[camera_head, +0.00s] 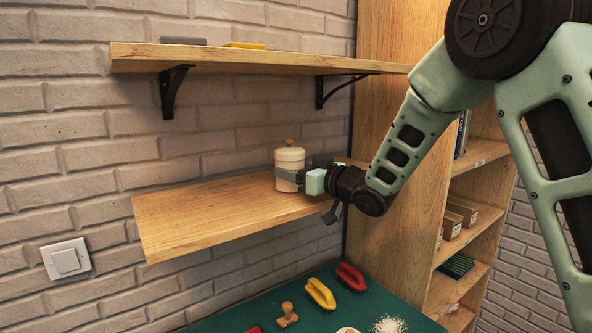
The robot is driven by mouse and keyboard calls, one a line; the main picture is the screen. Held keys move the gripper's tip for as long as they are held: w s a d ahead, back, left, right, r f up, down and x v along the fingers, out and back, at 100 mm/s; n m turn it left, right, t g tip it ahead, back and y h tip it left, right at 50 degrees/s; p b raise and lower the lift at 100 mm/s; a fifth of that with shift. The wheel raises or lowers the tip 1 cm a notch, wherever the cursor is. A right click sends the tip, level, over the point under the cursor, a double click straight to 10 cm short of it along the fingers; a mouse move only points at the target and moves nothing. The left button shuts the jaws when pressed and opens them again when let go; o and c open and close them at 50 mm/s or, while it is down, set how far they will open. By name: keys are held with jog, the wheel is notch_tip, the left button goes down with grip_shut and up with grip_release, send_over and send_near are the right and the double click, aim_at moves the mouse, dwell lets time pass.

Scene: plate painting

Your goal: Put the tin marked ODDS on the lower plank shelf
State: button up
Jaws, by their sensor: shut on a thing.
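A cream tin (290,160) with a lid and a brown knob is upright over the right half of the lower plank shelf (190,217). Its base appears to be at the board's surface, but I cannot tell whether it touches. No ODDS marking is readable at this size. My gripper (291,176) reaches in from the right and is shut around the tin's body, with a dark finger across its front. The gripper hides part of the tin's right side.
The upper plank shelf (240,60) hangs above on black brackets, carrying a grey item (183,41) and a yellow item (245,45). The left half of the lower shelf is clear. A tall wooden bookcase (395,130) stands at right. Brushes (321,293) and a stamp (288,314) lie on the green surface below.

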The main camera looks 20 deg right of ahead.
jog(key=shift+f, duration=0.2)
jog(key=o, duration=1)
jog(key=shift+r, duration=0.1)
jog(key=shift+r, duration=0.15)
jog(key=b+v, duration=0.4)
jog(key=v, duration=0.8)
